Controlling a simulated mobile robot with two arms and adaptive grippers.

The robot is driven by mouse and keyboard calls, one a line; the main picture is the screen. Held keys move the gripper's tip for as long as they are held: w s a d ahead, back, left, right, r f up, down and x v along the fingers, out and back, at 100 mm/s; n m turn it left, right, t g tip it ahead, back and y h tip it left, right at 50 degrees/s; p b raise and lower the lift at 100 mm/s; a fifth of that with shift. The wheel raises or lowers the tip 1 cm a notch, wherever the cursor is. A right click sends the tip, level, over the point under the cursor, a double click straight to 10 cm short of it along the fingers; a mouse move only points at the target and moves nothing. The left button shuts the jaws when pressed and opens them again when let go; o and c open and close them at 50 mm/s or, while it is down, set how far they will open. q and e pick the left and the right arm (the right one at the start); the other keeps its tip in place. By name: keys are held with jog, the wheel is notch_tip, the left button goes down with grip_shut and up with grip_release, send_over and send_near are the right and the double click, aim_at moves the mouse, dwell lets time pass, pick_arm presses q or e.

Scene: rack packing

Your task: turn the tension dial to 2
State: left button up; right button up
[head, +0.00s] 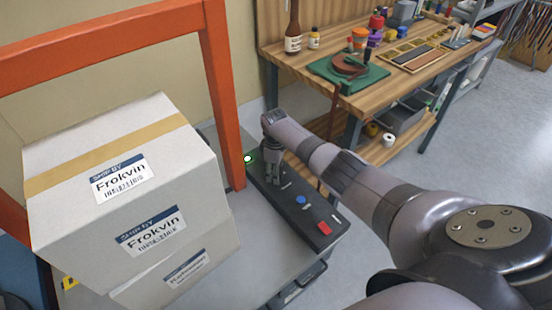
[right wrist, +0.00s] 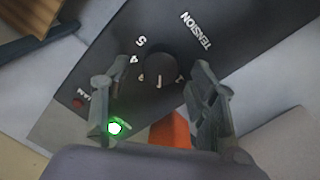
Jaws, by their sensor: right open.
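The black control panel (head: 282,200) has a round black tension dial (right wrist: 160,67), with the word TENSION printed beside it. In the right wrist view, the dial's white mark points toward the bottom of the picture. It lies between a numeral at its left and one at its right; 4 and 5 are farther up on the left. My right gripper (head: 271,172) is over the panel's far end, open, with its fingers on both sides of the dial (right wrist: 160,78). I cannot tell whether they touch it. In the head view the gripper hides the dial. My left gripper is not in view.
A lit green lamp (head: 248,158), a blue button (head: 301,200) and a red switch (head: 324,228) are on or by the panel. Stacked white cartons (head: 75,217) and an orange frame (head: 222,95) stand at its left. A wooden workbench (head: 290,57) is behind.

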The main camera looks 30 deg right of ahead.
notch_tip(320, 180, up, 11)
jog(key=shift+s+a, duration=0.25)
dwell(0.6)
